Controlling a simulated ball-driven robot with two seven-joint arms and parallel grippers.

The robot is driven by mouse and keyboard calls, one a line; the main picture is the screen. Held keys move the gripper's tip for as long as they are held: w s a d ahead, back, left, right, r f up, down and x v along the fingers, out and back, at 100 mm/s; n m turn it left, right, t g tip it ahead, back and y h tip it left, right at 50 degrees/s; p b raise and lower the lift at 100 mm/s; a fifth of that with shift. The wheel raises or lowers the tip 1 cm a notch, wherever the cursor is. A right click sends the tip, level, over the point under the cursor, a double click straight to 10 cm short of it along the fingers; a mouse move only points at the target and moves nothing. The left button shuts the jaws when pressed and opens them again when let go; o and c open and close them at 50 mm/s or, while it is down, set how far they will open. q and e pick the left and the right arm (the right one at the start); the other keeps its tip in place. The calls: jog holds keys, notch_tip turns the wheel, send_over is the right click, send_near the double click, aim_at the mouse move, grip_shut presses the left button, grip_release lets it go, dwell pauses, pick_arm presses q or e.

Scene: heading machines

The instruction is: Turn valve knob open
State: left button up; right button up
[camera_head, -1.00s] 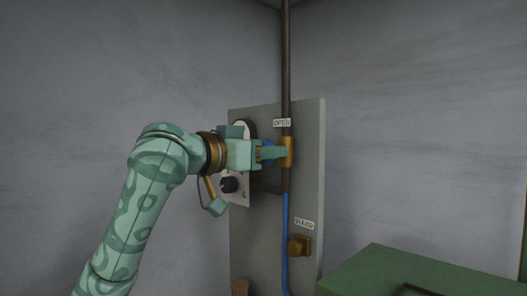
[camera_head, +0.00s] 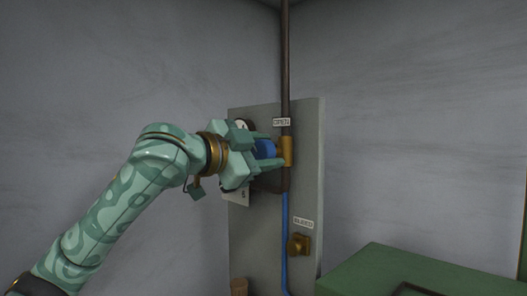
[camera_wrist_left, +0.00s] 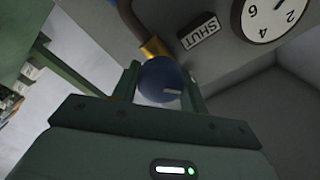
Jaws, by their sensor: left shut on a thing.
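The blue valve knob (camera_head: 265,149) sits on a brass valve body (camera_head: 287,151) on the dark vertical pipe. My left gripper (camera_head: 271,149) is shut on the knob, with one finger above it and one below in the head view. In the left wrist view, the round blue knob (camera_wrist_left: 162,80) with a short pale mark lies between the two fingers. An OPEN label (camera_head: 282,121) is above the valve in the head view. A SHUT label (camera_wrist_left: 199,34) shows in the wrist view. My right gripper is not in view.
The grey panel (camera_head: 307,190) stands in the corner. A dial gauge (camera_wrist_left: 268,15) is close by the knob. A smaller brass fitting (camera_head: 298,244) with a label is lower on the panel. A green box (camera_head: 430,268) stands at lower right.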

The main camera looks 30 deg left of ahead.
pick_arm(q)
jog(key=m, duration=0.4)
jog(key=shift+m, duration=0.3)
jog(key=shift+f+m, duration=0.1)
jog(key=shift+m, duration=1.5)
jog(key=shift+f, duration=0.1)
jog(key=o, duration=0.9)
jog(key=shift+d, duration=0.1)
jog(key=shift+o, duration=0.2)
jog(key=shift+s, duration=0.1)
jog(key=b+v, duration=0.3)
jog(key=v, duration=0.9)
